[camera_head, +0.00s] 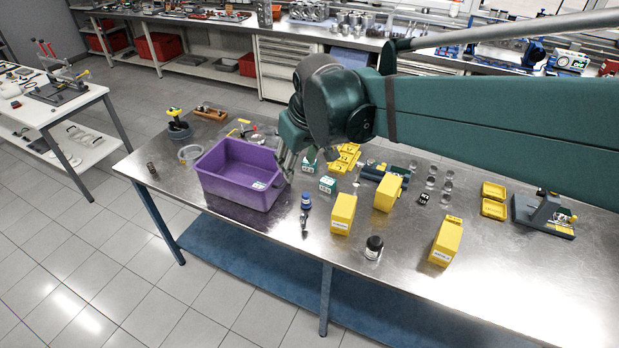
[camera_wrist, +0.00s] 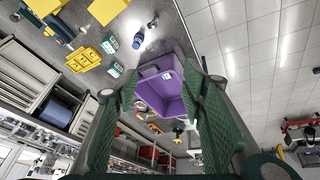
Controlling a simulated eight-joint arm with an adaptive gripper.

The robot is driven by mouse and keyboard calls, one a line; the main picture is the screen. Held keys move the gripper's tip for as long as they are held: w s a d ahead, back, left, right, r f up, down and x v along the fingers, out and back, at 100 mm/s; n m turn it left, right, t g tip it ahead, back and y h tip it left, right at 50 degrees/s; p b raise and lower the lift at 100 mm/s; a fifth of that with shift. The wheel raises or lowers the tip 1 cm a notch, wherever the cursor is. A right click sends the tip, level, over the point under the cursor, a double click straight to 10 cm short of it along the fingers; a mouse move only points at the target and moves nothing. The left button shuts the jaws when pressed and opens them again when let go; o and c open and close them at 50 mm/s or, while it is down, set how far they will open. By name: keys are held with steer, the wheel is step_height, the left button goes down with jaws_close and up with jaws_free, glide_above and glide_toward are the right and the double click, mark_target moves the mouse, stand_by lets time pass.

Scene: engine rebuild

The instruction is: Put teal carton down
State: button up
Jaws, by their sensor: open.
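Two small teal and white cartons stand on the steel table just right of the purple bin (camera_head: 222,186). The nearer teal carton (camera_head: 327,185) is by the bin's right side, and the other teal carton (camera_head: 308,164) is a little behind it. In the wrist view the teal cartons also show at upper left, one (camera_wrist: 109,46) above the other (camera_wrist: 116,69). My gripper (camera_head: 285,168) is open at the bin's right end, with nothing visible between its fingers. In the wrist view the fingers (camera_wrist: 160,78) spread either side of the bin. Part of the bin's rim is hidden by my gripper.
Yellow bins (camera_head: 343,213), a dark-capped jar (camera_head: 374,247) and a blue-capped bottle (camera_head: 306,201) stand right of the purple bin. Yellow trays (camera_head: 345,158) lie behind the cartons. Bare table shows along the front edge.

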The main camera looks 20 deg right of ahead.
steer(key=s+d+f+m+t, duration=0.2)
steer(key=s+f+m, duration=0.1)
steer(key=s, duration=1.3)
steer(key=shift+d+t, duration=0.15)
steer(key=shift+t, duration=0.15)
steer(key=shift+f, duration=0.1)
step_height(320, 180, down, 26)
steer(key=b, duration=2.6)
steer(key=shift+r, duration=0.2)
